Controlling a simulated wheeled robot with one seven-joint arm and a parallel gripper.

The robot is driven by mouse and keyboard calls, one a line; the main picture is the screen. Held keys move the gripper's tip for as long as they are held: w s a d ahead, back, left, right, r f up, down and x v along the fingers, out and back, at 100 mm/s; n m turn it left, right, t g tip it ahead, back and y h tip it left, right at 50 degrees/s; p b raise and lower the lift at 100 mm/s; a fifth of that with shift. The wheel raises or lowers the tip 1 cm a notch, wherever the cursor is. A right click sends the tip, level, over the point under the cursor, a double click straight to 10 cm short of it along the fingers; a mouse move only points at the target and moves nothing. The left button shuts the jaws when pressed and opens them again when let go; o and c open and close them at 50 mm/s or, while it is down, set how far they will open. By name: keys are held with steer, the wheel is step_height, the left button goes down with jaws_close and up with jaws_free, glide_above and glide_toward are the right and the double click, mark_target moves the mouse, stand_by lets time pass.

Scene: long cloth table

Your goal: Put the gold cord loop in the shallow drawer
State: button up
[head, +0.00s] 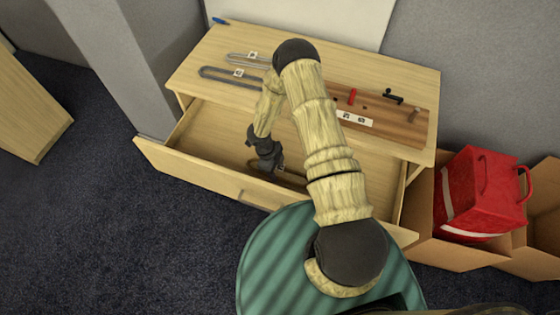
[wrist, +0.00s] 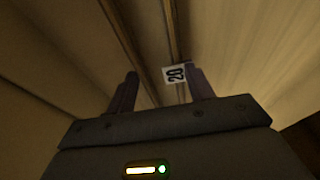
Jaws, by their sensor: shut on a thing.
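The shallow drawer (head: 190,166) is pulled open under the tabletop. My gripper (head: 277,168) reaches down inside it, low over its floor. The gripper is shut on the gold cord loop (head: 292,173), which is small and partly hidden in the head view. In the wrist view, my gripper (wrist: 160,88) has the loop's two long strands (wrist: 127,40) running away from between the fingers. A white tag (wrist: 174,74) marked 20 shows on the loop near the right finger. I cannot tell whether the loop touches the drawer floor.
Two grey loops (head: 230,78) with white tags lie on the tabletop (head: 210,58). A brown board (head: 400,119) with small dark hooks and a red piece is at the right. A red bag (head: 482,195) sits in a cardboard box right of the table. Much of the drawer floor is clear.

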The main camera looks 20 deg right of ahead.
steer(key=w+d, duration=0.2)
steer(key=w, duration=0.1)
steer(key=shift+d+p, duration=0.1)
steer(key=shift+p, duration=0.25)
steer(key=shift+w+f, duration=0.1)
steer(key=shift+f, duration=0.5)
steer(key=shift+f, duration=0.15)
steer(key=o, duration=1)
